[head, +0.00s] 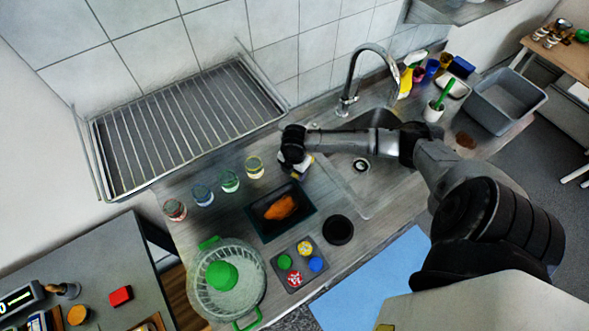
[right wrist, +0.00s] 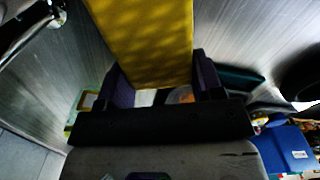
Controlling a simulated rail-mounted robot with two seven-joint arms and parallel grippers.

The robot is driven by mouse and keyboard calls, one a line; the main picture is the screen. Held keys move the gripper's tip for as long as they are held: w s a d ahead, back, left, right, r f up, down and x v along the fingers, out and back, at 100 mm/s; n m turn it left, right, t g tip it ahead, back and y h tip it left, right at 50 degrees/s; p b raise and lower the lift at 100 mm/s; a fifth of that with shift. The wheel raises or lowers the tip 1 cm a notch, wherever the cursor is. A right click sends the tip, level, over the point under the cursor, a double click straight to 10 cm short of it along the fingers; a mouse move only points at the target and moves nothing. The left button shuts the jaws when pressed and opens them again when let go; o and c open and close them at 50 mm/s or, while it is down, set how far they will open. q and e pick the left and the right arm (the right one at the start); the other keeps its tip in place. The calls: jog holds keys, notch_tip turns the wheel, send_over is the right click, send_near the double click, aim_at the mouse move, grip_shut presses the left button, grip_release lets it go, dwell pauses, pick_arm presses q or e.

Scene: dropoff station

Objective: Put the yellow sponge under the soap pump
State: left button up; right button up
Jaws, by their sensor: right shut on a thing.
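My right gripper (head: 296,163) is over the counter at the left edge of the sink, above the back right of a dark tray. It is shut on the yellow sponge (right wrist: 145,45), which fills the top middle of the right wrist view between the two dark fingers. In the head view the sponge is mostly hidden by the gripper. I cannot make out a soap pump with certainty. A yellow bottle (head: 405,84) stands among small containers behind the sink, far from the gripper. My left gripper is not in view.
The dark tray (head: 262,234) holds an orange item. Several glasses (head: 255,168) line the counter on its left. The sink (head: 345,185) and tall faucet (head: 348,98) lie right of the gripper. A grey tub (head: 508,98) is at the far right.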

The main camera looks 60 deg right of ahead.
jog(key=shift+f, duration=0.15)
jog(key=o, duration=1)
jog(key=shift+c, duration=0.2)
notch_tip(320, 180, up, 12)
